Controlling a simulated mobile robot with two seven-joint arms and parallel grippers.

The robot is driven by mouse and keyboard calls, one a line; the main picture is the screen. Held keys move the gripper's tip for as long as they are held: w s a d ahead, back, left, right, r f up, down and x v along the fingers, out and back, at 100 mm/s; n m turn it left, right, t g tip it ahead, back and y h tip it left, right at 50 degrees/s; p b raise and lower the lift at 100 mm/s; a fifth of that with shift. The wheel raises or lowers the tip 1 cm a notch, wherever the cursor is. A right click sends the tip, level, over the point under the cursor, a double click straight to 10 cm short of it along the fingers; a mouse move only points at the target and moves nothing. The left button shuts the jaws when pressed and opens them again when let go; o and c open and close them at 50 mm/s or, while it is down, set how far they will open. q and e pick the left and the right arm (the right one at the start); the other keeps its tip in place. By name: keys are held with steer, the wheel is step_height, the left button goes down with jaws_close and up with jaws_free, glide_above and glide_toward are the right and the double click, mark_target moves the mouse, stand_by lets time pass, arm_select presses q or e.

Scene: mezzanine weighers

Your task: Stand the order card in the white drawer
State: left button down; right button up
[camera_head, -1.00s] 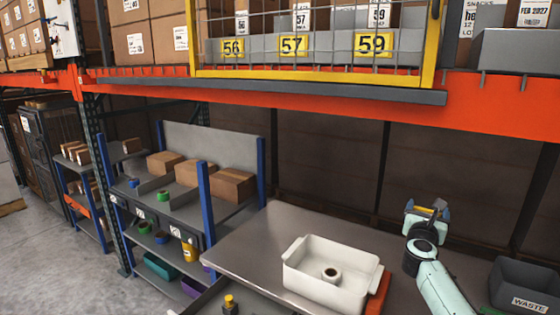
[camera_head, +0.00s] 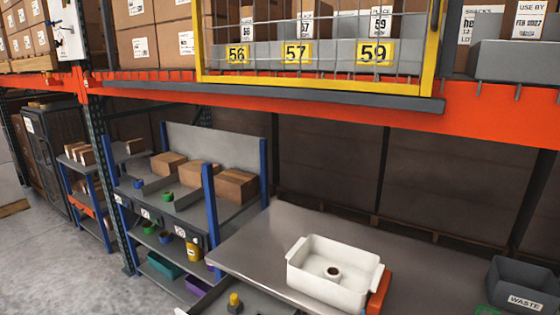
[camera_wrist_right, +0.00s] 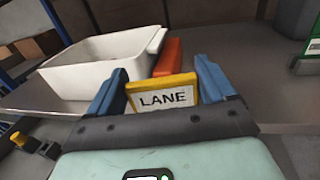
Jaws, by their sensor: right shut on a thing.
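My right gripper (camera_wrist_right: 160,78) shows only in the right wrist view. Its blue fingers are shut on a yellow-edged card (camera_wrist_right: 165,97) with a white face reading "LANE". Whether this is the order card I cannot tell. A white open-topped drawer or tub (camera_head: 318,287) with end handles stands on the grey table, with a small dark-centred ring-shaped thing (camera_head: 333,272) inside. The white tub also shows in the right wrist view (camera_wrist_right: 95,80), beyond the card and to its left; the card is outside it. My left gripper is in neither view.
An orange thing (camera_head: 378,293) stands against the tub's right side. A grey waste bin (camera_head: 520,276) is at the far right. The grey table top (camera_head: 270,238) is clear behind the tub. An orange rack beam (camera_head: 300,107) crosses above. Blue-posted shelving (camera_head: 208,200) stands left.

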steer(key=s+a+f+n+y, duration=0.2)
steer(key=s+a+f+y, duration=0.1)
steer(key=s+a, duration=0.2)
steer(key=s+a+f+n+t+y, duration=0.1)
steer(key=s+a, duration=0.4)
steer(key=s, duration=0.5)
step_height(320, 180, down, 3)
steer(key=shift+a+r+n+y+p, duration=0.15)
steer(key=shift+a+n+y+p, duration=0.25)
steer(key=shift+y, duration=0.7)
